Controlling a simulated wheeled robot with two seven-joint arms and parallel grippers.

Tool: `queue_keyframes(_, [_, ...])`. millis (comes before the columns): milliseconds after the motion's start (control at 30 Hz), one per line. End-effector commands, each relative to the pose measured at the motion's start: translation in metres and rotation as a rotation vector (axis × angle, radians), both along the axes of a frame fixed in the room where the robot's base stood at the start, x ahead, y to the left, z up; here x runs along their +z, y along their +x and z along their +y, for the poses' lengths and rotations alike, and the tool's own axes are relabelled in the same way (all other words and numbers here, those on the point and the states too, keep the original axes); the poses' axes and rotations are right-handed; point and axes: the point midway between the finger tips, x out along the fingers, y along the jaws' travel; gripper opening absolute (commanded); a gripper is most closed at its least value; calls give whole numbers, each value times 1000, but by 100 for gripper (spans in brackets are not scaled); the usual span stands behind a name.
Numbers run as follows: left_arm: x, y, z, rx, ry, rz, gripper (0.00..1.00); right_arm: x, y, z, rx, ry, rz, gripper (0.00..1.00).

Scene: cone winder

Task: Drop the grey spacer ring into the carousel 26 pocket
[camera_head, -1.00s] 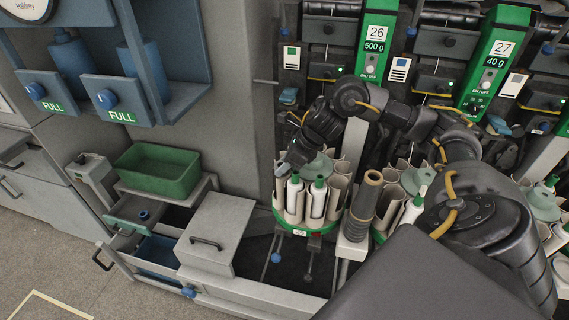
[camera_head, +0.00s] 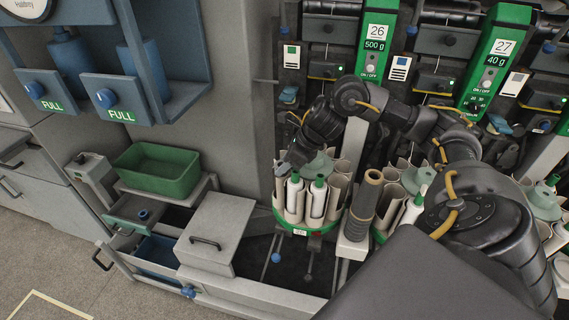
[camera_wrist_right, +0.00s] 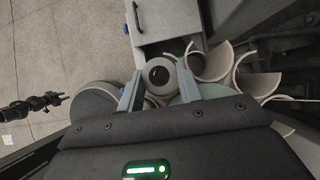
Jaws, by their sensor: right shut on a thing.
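My right gripper (camera_head: 284,169) is over the left side of carousel 26 in the head view. In the right wrist view its two fingers (camera_wrist_right: 158,88) are shut on the grey spacer ring (camera_wrist_right: 160,62), which shows as a pale round with a dark centre. The ring is too small to make out in the head view. Carousel 26 (camera_head: 300,232) has a green base and beige curved pockets, some with white, green-tipped bobbins (camera_head: 318,200). The gap between ring and pocket cannot be judged. A small dark jointed arm (camera_wrist_right: 35,104), apparently my left one, shows at the left of the wrist view.
A grey lidded box (camera_head: 215,235), open drawers and a green tray (camera_head: 158,170) are at the left. Winder panels 26 (camera_head: 376,35) and 27 (camera_head: 497,55) rise behind.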

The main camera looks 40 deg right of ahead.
Motion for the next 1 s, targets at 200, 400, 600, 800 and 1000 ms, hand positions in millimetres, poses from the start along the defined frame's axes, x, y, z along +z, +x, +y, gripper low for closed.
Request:
queue_keyframes(200, [0, 0, 0, 0, 0, 0, 36, 0, 0, 0, 0, 0, 0, 14])
queue_keyframes(400, [0, 0, 0, 0, 0, 0, 36, 0, 0, 0, 0, 0, 0, 47])
queue_keyframes(600, [0, 0, 0, 0, 0, 0, 36, 0, 0, 0, 0, 0, 0, 61])
queue_keyframes(800, [0, 0, 0, 0, 0, 0, 36, 0, 0, 0, 0, 0, 0, 61])
queue_keyframes(1000, [0, 0, 0, 0, 0, 0, 36, 0, 0, 0, 0, 0, 0, 61])
